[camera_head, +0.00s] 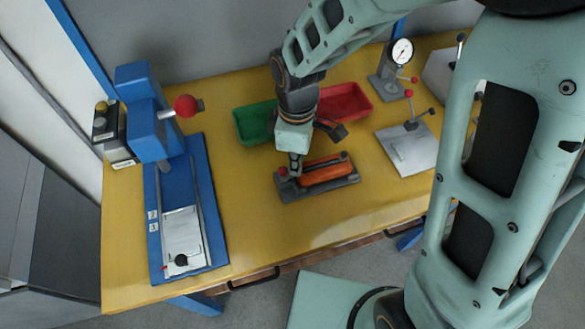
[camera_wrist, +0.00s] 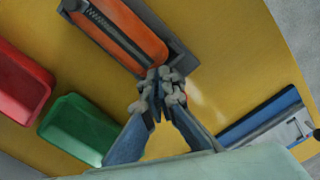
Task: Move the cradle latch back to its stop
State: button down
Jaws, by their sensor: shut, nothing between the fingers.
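The cradle (camera_head: 345,189) is a dark grey base on the yellow table, holding an orange part (camera_head: 327,172). In the wrist view the orange part (camera_wrist: 125,30) lies in the cradle (camera_wrist: 172,45) at the top, with a dark threaded strip along it. The fingers hide this corner, so I cannot tell contact.
A green bin (camera_head: 250,124) and a red bin (camera_head: 345,101) stand behind the cradle. A blue press (camera_head: 150,120) with a long bed is at the left. A dial gauge (camera_head: 402,52) and a grey plate fixture (camera_head: 408,150) are at the right. Bare table lies before the cradle.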

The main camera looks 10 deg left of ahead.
jog(key=shift+d, duration=0.1)
jog(key=shift+w+d, duration=0.4)
jog(key=shift+d, duration=0.15)
notch_tip(320, 180, up, 7)
jog(key=p, duration=0.6)
dwell(0.3)
